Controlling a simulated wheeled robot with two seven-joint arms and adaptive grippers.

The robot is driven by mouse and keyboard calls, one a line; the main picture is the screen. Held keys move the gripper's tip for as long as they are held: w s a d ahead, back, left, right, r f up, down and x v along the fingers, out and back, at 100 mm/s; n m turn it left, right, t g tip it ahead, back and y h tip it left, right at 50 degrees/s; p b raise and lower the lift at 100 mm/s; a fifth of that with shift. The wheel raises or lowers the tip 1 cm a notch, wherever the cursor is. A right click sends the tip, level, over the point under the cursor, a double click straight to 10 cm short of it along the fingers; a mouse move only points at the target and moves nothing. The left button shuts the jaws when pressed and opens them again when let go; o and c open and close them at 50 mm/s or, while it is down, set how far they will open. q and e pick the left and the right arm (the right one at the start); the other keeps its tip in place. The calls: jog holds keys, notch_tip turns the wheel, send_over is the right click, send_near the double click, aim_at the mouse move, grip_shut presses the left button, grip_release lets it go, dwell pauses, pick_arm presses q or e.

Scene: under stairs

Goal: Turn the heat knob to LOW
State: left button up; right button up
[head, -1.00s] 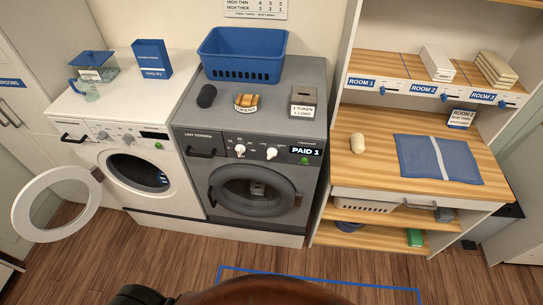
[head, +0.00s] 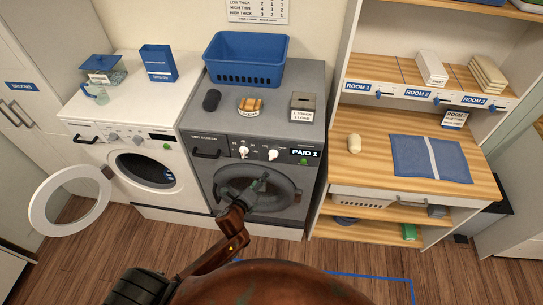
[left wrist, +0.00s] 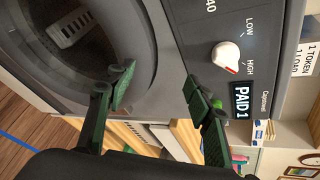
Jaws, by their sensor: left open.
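The heat knob (head: 273,155) is the right-hand white knob on the grey dryer's panel (head: 226,150). The left wrist view shows the heat knob (left wrist: 226,55) between the labels LOW and HIGH, with its red mark on the HIGH side. My left gripper (head: 258,183) is in front of the dryer door, below the knob and apart from it. In the left wrist view my left gripper (left wrist: 158,88) has its two dark green fingers spread with nothing between them. My right gripper is in neither view.
A second white knob (head: 243,152) is left of the heat knob. A display (head: 305,153) reading PAID 1 and a green button (head: 304,162) are to its right. The white washer's open door (head: 70,200) stands out at left. A wooden shelf unit (head: 352,195) stands right.

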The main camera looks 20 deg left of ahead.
aim_at(272, 159)
pick_arm(q)
notch_tip(272, 159, up, 9)
jog(key=d+m+t, duration=0.1)
jog(key=d+m, duration=0.1)
jog(key=shift+h, duration=0.3)
jog(key=x, duration=0.8)
jog(key=shift+w+p, duration=0.2)
jog(key=shift+p, duration=0.2)
jog(key=c, duration=1.2)
